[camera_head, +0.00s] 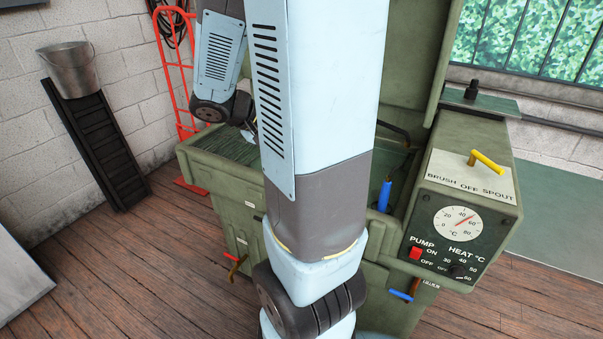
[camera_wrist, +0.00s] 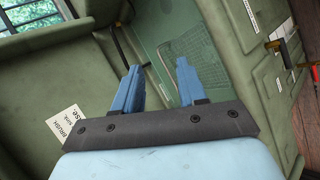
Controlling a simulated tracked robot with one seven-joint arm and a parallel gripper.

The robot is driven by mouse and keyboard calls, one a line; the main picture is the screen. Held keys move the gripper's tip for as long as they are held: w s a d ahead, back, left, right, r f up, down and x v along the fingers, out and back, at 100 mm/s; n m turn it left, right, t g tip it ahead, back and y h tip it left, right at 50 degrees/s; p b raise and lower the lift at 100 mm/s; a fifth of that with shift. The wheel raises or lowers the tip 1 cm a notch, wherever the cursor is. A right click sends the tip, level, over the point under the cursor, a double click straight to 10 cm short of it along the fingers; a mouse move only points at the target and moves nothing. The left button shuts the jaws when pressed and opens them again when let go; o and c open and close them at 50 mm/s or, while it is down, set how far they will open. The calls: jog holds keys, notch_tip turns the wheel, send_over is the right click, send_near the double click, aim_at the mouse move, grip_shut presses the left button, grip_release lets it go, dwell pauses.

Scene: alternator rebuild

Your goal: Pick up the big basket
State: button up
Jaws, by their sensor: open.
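My gripper (camera_wrist: 158,66) is open and empty, with two blue fingers apart over the tank opening. The right finger overlaps the mesh in the picture; I cannot tell whether they touch. In the head view my arm blocks most of the tank, and a dark meshed surface (camera_head: 222,148) shows at its left end.
The green washer (camera_head: 465,205) has a raised lid and a control panel with a dial. A blue upright handle or spout (camera_head: 384,196) stands at the tank's right end.

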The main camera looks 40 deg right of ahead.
jog(key=w+d+f+n+t+h, duration=0.5)
jog(key=w+d+f, duration=0.4)
jog(key=d+f, duration=0.5)
jog(key=w+d+f+h, duration=0.1)
jog(key=d+f, duration=0.3)
jog(key=d, duration=0.8)
jog(key=shift+g, duration=0.4)
jog(key=shift+c, duration=0.2)
grip_shut()
jog(key=shift+f, duration=0.1)
dwell(0.5)
